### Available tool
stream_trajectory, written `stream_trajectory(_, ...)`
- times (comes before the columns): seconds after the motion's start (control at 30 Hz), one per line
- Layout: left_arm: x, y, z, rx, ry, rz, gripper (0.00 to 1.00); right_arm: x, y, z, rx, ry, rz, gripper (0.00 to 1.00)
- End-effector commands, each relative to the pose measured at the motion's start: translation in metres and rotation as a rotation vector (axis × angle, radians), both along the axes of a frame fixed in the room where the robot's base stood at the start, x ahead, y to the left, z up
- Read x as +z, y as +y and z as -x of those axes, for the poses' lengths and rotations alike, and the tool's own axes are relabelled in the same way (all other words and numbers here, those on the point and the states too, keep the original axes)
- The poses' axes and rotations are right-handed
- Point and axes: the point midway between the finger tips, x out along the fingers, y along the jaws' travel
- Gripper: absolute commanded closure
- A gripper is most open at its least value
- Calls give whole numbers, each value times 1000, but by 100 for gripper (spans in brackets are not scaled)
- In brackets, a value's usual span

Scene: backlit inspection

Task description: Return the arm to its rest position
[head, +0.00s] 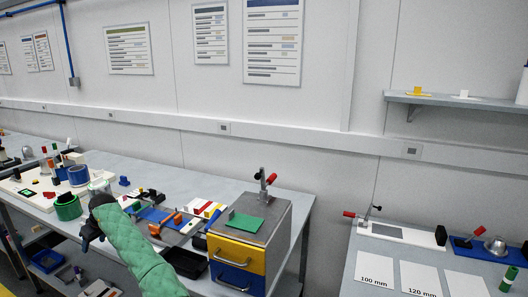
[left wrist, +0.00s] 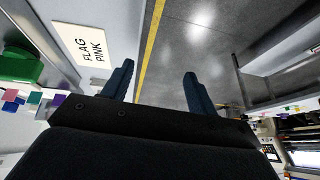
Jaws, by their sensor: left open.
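My left arm wears a green quilted sleeve and reaches up from the bottom of the head view. Its black left gripper (head: 90,232) is over the near edge of the left workbench (head: 215,183), close to a green cylinder (head: 68,207). In the left wrist view the two dark blue fingers (left wrist: 158,88) are apart, with nothing between them and grey floor beyond. My right gripper is not in view.
A grey cabinet with yellow and blue drawers (head: 237,255) stands right of my arm, a red-handled clamp on top. Tools and blocks crowd the left bench. A second bench (head: 349,270) with labelled cards is at right. The wrist view shows a "FLAG PINK" card (left wrist: 92,28).

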Motion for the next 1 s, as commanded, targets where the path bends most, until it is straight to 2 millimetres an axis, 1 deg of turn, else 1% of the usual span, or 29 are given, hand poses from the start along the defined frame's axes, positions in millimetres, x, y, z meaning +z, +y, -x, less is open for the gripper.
stream_trajectory(0.03,-9,6,14,0,7,-18,42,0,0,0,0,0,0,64)
stream_trajectory(0.2,-25,18,51,-22,17,-72,42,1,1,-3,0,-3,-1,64)
stream_trajectory(0.37,-38,21,83,-61,26,-119,42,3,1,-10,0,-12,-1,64)
stream_trajectory(0.47,-45,18,102,-94,32,-148,42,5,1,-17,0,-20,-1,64)
stream_trajectory(0.57,-51,12,119,-134,37,-174,42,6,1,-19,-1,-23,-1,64)
stream_trajectory(0.77,-65,-8,151,-230,49,-215,42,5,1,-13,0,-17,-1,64)
stream_trajectory(0.87,-71,-23,167,-286,55,-233,42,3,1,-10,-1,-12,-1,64)
stream_trajectory(1.0,-82,-48,189,-375,65,-247,42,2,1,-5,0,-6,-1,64)
